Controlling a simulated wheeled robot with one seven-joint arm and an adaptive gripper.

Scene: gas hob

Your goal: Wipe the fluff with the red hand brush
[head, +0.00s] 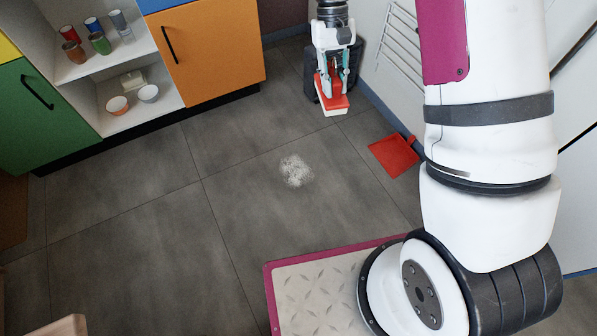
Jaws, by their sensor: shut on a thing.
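The fluff (296,171) is a pale grey-white patch on the dark tiled floor, near the middle of the head view. My gripper (333,82) is at the top, right of centre, pointing down. It is shut on the red hand brush (335,101), whose pale bristles show along its lower edge. The brush appears above and a little right of the fluff in the picture, apart from it. How high the brush is over the floor is hard to tell. The gripper's fingers partly hide the brush's handle.
A red dustpan (394,155) lies on the floor by the right wall, under a white rack (398,42). An orange cabinet (208,52), a green cabinet (40,115) and open shelves with cups and bowls stand at the upper left. The floor around the fluff is clear.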

